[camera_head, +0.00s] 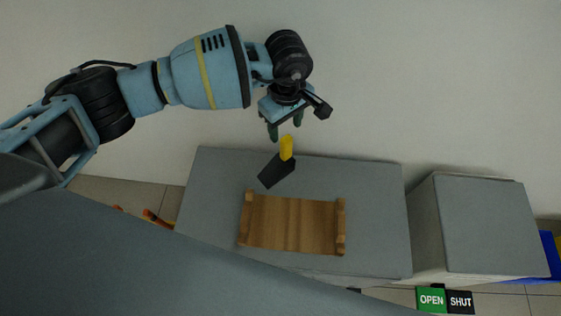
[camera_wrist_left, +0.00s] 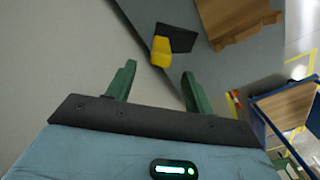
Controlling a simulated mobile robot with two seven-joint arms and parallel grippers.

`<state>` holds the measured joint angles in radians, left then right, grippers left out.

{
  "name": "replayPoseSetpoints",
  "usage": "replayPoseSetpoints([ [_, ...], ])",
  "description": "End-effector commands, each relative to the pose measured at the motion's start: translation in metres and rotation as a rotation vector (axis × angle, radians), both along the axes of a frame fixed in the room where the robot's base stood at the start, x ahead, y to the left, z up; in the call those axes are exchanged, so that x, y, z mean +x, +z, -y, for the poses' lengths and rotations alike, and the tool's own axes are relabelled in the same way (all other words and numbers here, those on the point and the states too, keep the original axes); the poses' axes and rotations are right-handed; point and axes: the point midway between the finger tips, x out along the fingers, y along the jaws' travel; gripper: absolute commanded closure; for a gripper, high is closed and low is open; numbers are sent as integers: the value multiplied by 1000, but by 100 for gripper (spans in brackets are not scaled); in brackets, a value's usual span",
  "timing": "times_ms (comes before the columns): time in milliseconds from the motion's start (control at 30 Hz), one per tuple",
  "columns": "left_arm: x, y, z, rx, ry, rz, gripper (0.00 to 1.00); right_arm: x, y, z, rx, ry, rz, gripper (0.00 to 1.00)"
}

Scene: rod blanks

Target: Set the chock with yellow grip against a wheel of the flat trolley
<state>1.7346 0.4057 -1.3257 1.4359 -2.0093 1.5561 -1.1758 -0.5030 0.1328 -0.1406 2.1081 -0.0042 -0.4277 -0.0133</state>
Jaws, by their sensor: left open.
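The chock is a black wedge (camera_head: 276,171) with a yellow grip (camera_head: 286,148). It lies near the back edge of a grey-topped table (camera_head: 375,215), grip toward my left gripper (camera_head: 287,133). In the left wrist view the black wedge (camera_wrist_left: 176,38) and yellow grip (camera_wrist_left: 161,51) show beyond the fingers. My left gripper is open and empty, with its fingertips (camera_wrist_left: 160,72) short of the grip. A blue-framed piece with a wooden deck (camera_wrist_left: 294,104) at the right of the wrist view may be the flat trolley; I make out no wheel. My right gripper is not in view.
A wooden tray with raised end rails (camera_head: 293,224) lies on the table beside the chock. A grey block (camera_head: 480,222) stands to the right. OPEN (camera_head: 430,299) and SHUT (camera_head: 460,300) signs are at the bottom. Orange-and-black items (camera_head: 152,217) are left of the table.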

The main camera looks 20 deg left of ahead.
Motion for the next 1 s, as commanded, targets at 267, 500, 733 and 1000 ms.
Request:
replayPoseSetpoints([
  [267, -1, -15, 1, -3, 0, -2, 47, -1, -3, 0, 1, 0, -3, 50],
  [500, -3, -38, 3, -2, 0, -5, 47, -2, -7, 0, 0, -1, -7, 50],
  [733, -3, -66, 3, -3, 0, -3, 47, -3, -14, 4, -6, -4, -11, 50],
  [1000, -3, -66, 4, -3, 0, -2, 52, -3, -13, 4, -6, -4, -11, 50],
])
